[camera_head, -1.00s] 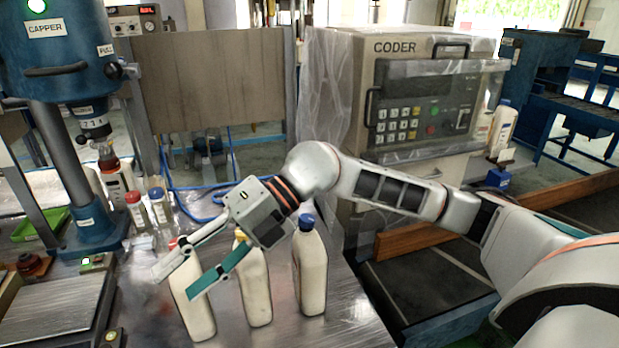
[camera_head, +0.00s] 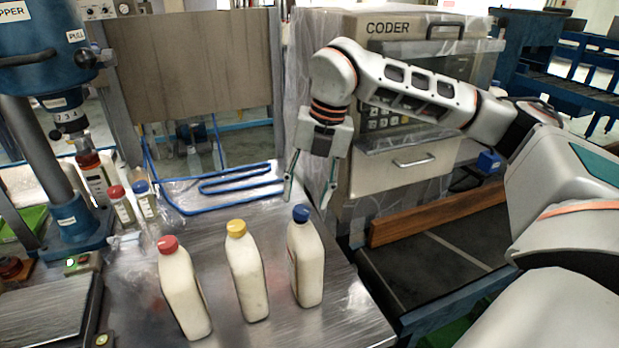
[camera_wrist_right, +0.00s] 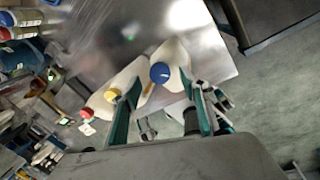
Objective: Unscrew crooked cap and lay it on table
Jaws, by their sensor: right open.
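Three cream bottles stand upright in a row on the metal table (camera_head: 240,332). They have a red cap (camera_head: 167,244), a yellow cap (camera_head: 236,228) and a blue cap (camera_head: 301,213). I cannot tell for sure which cap sits crooked. My right gripper (camera_head: 307,194) is open and empty, pointing down above and behind the blue-capped bottle (camera_head: 308,265). In the right wrist view its open fingers (camera_wrist_right: 165,92) spread to either side of the blue cap (camera_wrist_right: 160,72), apart from it. The yellow cap (camera_wrist_right: 112,95) shows beside one finger. My left gripper is out of view.
The blue capper machine (camera_head: 60,150) stands at the left, with several small bottles (camera_head: 122,205) beside it. Blue tubing (camera_head: 235,182) lies behind the row. The coder machine (camera_head: 400,45) stands behind the right arm. The table's right edge lies close to the blue-capped bottle.

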